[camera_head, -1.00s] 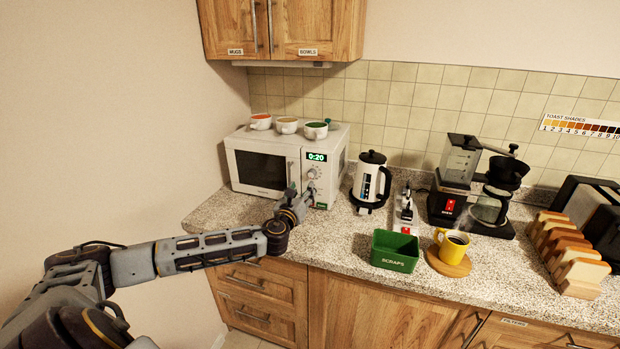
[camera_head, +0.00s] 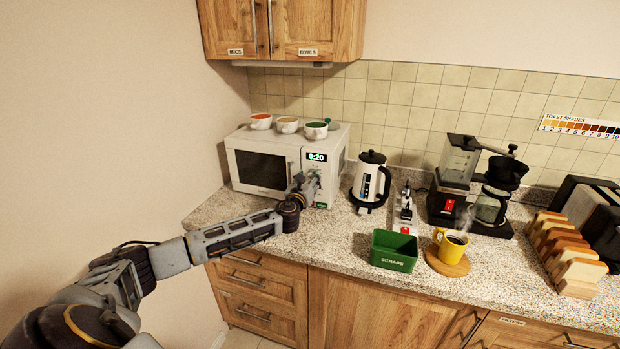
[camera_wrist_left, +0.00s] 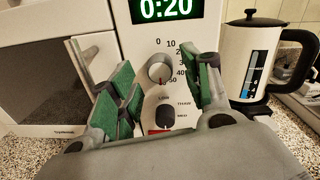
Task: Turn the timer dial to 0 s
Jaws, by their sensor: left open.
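The timer dial (camera_wrist_left: 160,69) is a pale round knob on the microwave's control panel, with numbers from 0 to 50 printed around it. A red mark shows at its lower edge, near the 50. The display (camera_wrist_left: 165,9) above reads 0:20. My left gripper (camera_wrist_left: 168,88) is open, with green-padded fingers to the left and right of the dial in the wrist view; I cannot tell whether they touch it. In the head view my left gripper (camera_head: 308,184) is at the microwave (camera_head: 262,170) panel and hides most of the dial. My right gripper is not in view.
A dark lower knob (camera_wrist_left: 166,117) sits below the dial. The microwave door handle (camera_wrist_left: 90,62) is close to the left fingers. A white kettle (camera_head: 371,181) stands right of the microwave. Several bowls (camera_head: 287,125) stand on top. Bare counter lies in front.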

